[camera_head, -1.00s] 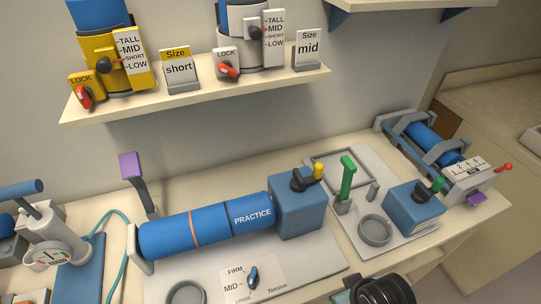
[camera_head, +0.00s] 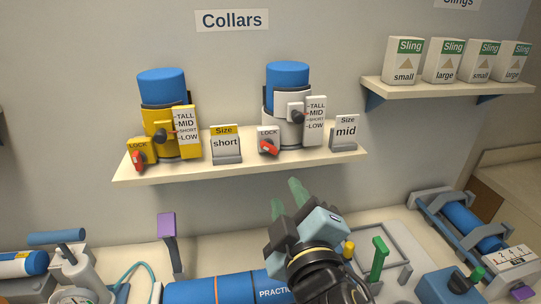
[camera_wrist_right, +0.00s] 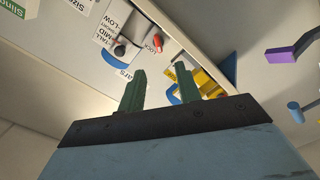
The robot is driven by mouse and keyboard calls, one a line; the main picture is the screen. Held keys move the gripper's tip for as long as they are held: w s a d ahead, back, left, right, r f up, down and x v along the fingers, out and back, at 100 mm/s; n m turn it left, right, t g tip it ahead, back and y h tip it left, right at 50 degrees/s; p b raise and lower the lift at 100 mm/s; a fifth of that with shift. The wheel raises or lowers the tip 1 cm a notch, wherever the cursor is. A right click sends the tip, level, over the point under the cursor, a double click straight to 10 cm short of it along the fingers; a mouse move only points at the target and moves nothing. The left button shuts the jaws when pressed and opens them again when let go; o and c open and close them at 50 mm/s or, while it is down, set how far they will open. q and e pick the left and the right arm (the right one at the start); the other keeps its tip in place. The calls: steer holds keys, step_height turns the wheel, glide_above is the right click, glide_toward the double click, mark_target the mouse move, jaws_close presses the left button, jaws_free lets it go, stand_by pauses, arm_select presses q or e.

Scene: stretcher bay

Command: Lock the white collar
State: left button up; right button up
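The white collar (camera_head: 271,103) stands on the wall shelf around a blue cylinder. Its height plate reads TALL, MID, SHORT, LOW, with a dark knob (camera_head: 295,115) beside it. Its white LOCK plate (camera_head: 268,134) has a red lever (camera_head: 269,148) slanting down to the right. My right gripper (camera_head: 288,197) is below the shelf, under the white collar, apart from it. Its green fingers are spread with nothing between them. In the right wrist view the fingers (camera_wrist_right: 159,86) point toward the shelf; the red lever (camera_wrist_right: 157,42) shows beyond them. My left gripper is not in view.
A yellow collar (camera_head: 159,121) with its own red lever stands left on the same shelf (camera_head: 190,168). Size cards "short" (camera_head: 226,143) and "mid" (camera_head: 345,131) stand beside the collars. Below are the blue practice cylinder (camera_head: 215,290) and a green handle (camera_head: 379,258).

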mark_target(268, 150)
steer(key=w+a+p, duration=0.1)
steer(key=w, duration=0.3)
steer(key=w+a+p, duration=0.1)
steer(key=w, duration=0.3)
steer(key=w+a, duration=0.1)
steer(key=w, duration=0.4)
steer(key=shift+r+p, duration=0.3)
steer(key=shift+p, duration=0.1)
jaws_close()
